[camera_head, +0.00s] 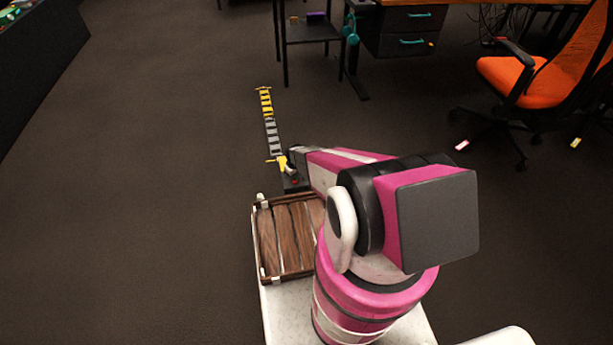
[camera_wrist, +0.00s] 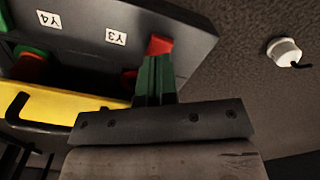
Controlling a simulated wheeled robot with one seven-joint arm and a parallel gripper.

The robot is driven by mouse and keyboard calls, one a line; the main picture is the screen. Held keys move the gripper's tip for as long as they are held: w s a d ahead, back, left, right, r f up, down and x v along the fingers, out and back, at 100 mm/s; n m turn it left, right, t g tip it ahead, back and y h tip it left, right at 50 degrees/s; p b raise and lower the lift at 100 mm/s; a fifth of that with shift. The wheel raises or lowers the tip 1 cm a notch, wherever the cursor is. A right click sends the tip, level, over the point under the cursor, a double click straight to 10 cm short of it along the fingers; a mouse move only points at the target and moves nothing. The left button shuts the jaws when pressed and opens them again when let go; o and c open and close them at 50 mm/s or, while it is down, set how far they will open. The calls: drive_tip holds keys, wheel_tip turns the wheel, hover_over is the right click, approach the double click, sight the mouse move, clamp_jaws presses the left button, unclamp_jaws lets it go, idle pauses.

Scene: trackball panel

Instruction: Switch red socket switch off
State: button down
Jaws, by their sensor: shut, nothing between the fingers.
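A dark panel (camera_wrist: 90,38) fills the upper left of the wrist view, with white labels Y4 and Y3. A red part (camera_wrist: 32,68) and a green part show near Y4; another red part (camera_wrist: 130,76) lies below Y3. I cannot tell which is the red socket switch. My gripper (camera_wrist: 155,75) reaches up to the panel's edge, its narrow green fingers together. A red block (camera_wrist: 159,45) is at their tips; I cannot tell whether it belongs to the fingers or the panel. In the head view my gripper (camera_head: 292,160) is small, beside a black box (camera_head: 296,185).
A yellow strip (camera_wrist: 65,106) with a black handle borders the panel. A white round piece (camera_wrist: 284,51) is at right. In the head view a wooden slatted crate (camera_head: 288,240) lies nearby, with a yellow and grey ladder-like strip (camera_head: 268,115) beyond.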

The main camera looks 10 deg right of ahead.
drive_tip(key=shift+r, duration=2.4)
drive_tip(key=s+d+r+m, duration=0.1)
drive_tip(key=s+r, duration=0.6)
drive_tip(key=r, duration=0.7)
drive_tip(key=s+d+r+m, duration=0.1)
drive_tip(key=s+r+m, duration=0.2)
drive_tip(key=s+r, duration=0.4)
drive_tip(key=s+d+r+m, duration=0.1)
drive_tip(key=s+r, duration=0.6)
drive_tip(key=r, duration=1.3)
drive_tip(key=shift+s+d+r+m, duration=0.15)
drive_tip(key=shift+d+r+m, duration=0.15)
drive_tip(key=shift+m, duration=0.2)
